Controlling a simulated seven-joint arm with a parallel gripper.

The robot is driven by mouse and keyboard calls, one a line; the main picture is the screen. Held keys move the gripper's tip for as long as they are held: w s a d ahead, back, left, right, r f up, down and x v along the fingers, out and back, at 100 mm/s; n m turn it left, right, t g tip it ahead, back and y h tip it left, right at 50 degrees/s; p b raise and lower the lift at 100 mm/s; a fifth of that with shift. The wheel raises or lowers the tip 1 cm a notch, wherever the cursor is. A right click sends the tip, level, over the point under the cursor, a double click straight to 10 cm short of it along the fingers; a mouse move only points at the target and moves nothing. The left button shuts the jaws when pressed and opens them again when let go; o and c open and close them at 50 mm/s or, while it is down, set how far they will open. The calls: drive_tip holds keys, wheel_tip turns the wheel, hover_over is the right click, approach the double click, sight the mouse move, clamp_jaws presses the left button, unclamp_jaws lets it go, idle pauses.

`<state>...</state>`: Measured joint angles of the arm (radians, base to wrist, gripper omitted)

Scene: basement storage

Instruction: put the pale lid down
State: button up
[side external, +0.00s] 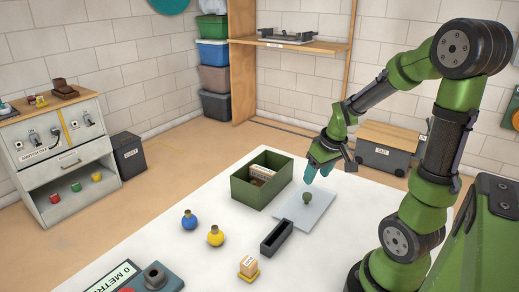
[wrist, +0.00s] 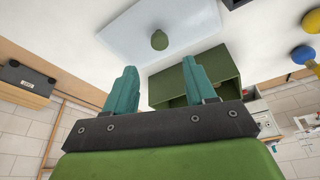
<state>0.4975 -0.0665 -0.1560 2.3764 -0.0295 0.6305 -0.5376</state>
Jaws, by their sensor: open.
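The pale lid (side external: 303,215), a flat light grey-blue plate with a green knob (side external: 306,197), lies flat on the white table to the right of the open green box (side external: 241,192). In the wrist view the lid (wrist: 120,28) is at the top, its knob (wrist: 159,40) near the middle. My gripper (side external: 312,176) is above the lid, apart from the knob. In the wrist view its teal fingers (wrist: 160,70) stand wide apart with nothing between them. The green box (wrist: 221,66) also shows there, partly hidden behind a finger.
The green box holds a brownish item. A dark narrow tray (side external: 276,238) stands in front of the lid. A blue vase (side external: 189,221) and a yellow vase (side external: 215,237) stand to the left, and a small box on a yellow base (side external: 248,267) in front. Table between these is bare.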

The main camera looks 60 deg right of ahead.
drive_tip(key=s+a+r+t+y, duration=0.1)
drive_tip(key=a+r+t, duration=0.1)
drive_tip(key=a+r, duration=0.4)
drive_tip(key=s+a+r+t+y, duration=0.1)
drive_tip(key=a+r, duration=0.5)
drive_tip(key=a, duration=0.9)
drive_tip(key=shift+r+t+y, duration=0.35)
drive_tip(key=shift+t+y, duration=0.15)
drive_tip(key=shift+y, duration=0.1)
drive_tip(key=shift+s, duration=0.1)
